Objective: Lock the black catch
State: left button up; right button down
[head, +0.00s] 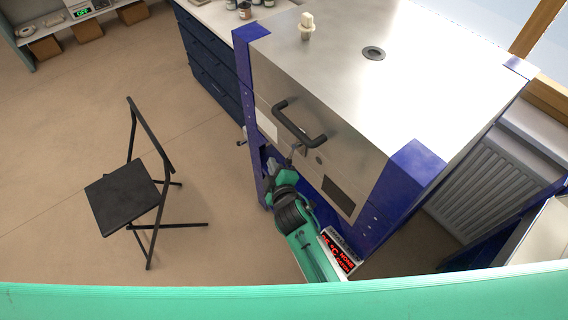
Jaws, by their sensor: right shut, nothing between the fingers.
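The kiln (330,70) has a brushed steel lid, blue corner posts and a black bar handle (299,124) on its front. A small dark part (298,151) hangs just below the handle; it looks like the black catch, but it is too small to tell whether it is locked. My right gripper (275,165) is at the kiln's front, below the handle and close to this part. It is shut and empty, with its fingers partly hidden by its wrist; I cannot tell whether it touches the catch. My left gripper is out of view.
A black folding chair (122,193) stands on open floor at the left. Blue drawers (210,62) with jars on top stand behind the kiln. A red-lit display (340,252) sits low in front. A radiator (485,178) is at the right. The lid carries a pale plug (307,25).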

jog(key=d+f, duration=0.1)
jog(key=w+d+f+p, duration=0.1)
jog(key=d, duration=0.1)
jog(key=shift+w+f, duration=0.1)
jog(key=d+f+n+b, duration=0.1)
jog(key=b, duration=0.2)
jog(key=w+n+t+b, duration=0.1)
jog(key=b, duration=0.2)
jog(key=shift+d+f+h+b, duration=0.3)
jog(key=shift+d+f, duration=0.05)
jog(key=shift+f, duration=0.05)
dwell(0.5)
